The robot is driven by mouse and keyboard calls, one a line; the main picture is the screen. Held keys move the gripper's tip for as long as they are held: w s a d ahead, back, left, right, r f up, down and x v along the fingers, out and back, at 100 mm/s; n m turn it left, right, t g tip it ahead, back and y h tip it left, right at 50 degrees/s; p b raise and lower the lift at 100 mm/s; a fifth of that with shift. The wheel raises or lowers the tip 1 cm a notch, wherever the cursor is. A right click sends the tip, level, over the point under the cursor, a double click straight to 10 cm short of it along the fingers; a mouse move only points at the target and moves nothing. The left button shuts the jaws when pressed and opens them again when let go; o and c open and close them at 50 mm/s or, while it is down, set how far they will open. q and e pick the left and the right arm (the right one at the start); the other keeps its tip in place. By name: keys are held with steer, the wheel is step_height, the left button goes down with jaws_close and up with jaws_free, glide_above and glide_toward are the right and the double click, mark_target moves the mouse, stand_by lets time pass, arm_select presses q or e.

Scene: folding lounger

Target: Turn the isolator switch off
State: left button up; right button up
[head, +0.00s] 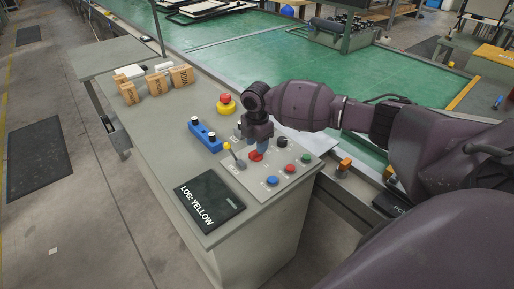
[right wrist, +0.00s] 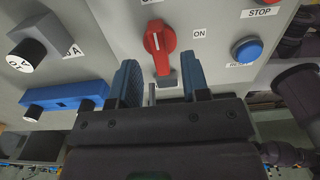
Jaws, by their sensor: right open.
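The isolator switch is a red rotary handle (right wrist: 160,45) on the grey control panel, with a white mark at its upper part. An ON label (right wrist: 199,33) is to its right in the right wrist view. In the head view the switch (head: 256,156) is partly hidden under my right gripper (head: 262,149). In the right wrist view my right gripper (right wrist: 159,65) is open, one blue finger on each side of the handle's lower end, with gaps on both sides. Whether the fingertips reach the handle's depth is unclear. My left gripper is not in view.
A yellow-knobbed lever (head: 233,155) stands just left of the switch. Blue, red, green and black buttons (head: 272,181) share the panel. Nearby are a blue two-button box (head: 205,134), a red emergency stop (head: 226,104) and a black LOG: YELLOW board (head: 209,199).

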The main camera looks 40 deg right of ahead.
arm_select(q)
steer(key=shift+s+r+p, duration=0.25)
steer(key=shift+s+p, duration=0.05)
steer(key=shift+p, duration=0.1)
arm_select(e)
step_height(320, 180, up, 8)
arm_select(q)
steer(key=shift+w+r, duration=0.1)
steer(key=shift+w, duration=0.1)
arm_select(e)
steer(key=shift+r, duration=0.1)
steer(key=shift+s, duration=0.1)
